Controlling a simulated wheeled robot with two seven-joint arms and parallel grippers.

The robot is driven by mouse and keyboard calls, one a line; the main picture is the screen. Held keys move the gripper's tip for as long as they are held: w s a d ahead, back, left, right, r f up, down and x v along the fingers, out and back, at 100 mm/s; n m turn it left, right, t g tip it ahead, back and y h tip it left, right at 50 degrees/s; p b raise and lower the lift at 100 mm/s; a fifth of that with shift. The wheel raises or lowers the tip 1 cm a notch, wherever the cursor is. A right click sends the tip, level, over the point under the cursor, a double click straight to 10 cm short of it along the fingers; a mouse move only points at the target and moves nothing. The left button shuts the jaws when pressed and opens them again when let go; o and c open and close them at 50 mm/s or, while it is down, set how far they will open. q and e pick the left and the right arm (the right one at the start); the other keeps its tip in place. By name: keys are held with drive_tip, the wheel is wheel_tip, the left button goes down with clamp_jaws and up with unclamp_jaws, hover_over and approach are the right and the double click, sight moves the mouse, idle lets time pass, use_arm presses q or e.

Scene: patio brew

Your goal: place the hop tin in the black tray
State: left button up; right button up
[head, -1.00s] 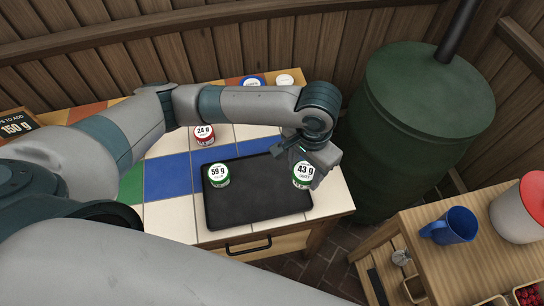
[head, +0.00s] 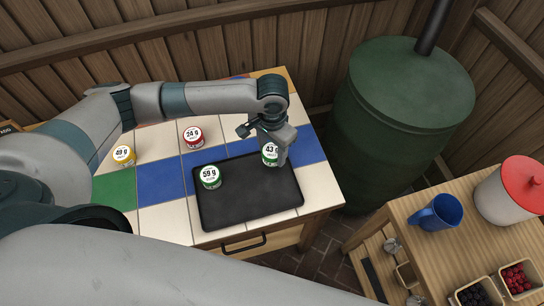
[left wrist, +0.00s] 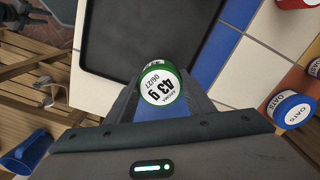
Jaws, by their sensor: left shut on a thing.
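My left gripper (head: 272,150) is shut on a green-and-white tin marked 43 g (head: 269,154), which also shows between the fingers in the left wrist view (left wrist: 161,86). In the head view the tin is over the back right part of the black tray (head: 235,210). A green tin marked 59 g (head: 209,177) stands in the tray's left part. My right gripper is not in view.
On the tiled table stand a red tin marked 24 g (head: 194,137) and a yellow tin marked 49 g (head: 123,155). A green barrel (head: 400,120) stands right of the table. A wooden cart holds a blue mug (head: 441,213).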

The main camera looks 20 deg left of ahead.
sight(272, 157)
use_arm(q)
drive_tip(key=shift+f+p, duration=0.65)
drive_tip(key=shift+f, duration=1.35)
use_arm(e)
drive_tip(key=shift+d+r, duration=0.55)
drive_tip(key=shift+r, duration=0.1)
use_arm(q)
drive_tip(key=o, duration=1.1)
drive_tip(key=shift+f, duration=0.1)
drive_tip(key=shift+c, duration=0.2)
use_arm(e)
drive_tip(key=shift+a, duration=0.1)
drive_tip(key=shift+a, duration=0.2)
use_arm(q)
drive_tip(key=shift+r, duration=0.55)
wheel_tip(272, 157, up, 11)
drive_tip(key=b, duration=0.3)
drive_tip(key=shift+r, duration=0.1)
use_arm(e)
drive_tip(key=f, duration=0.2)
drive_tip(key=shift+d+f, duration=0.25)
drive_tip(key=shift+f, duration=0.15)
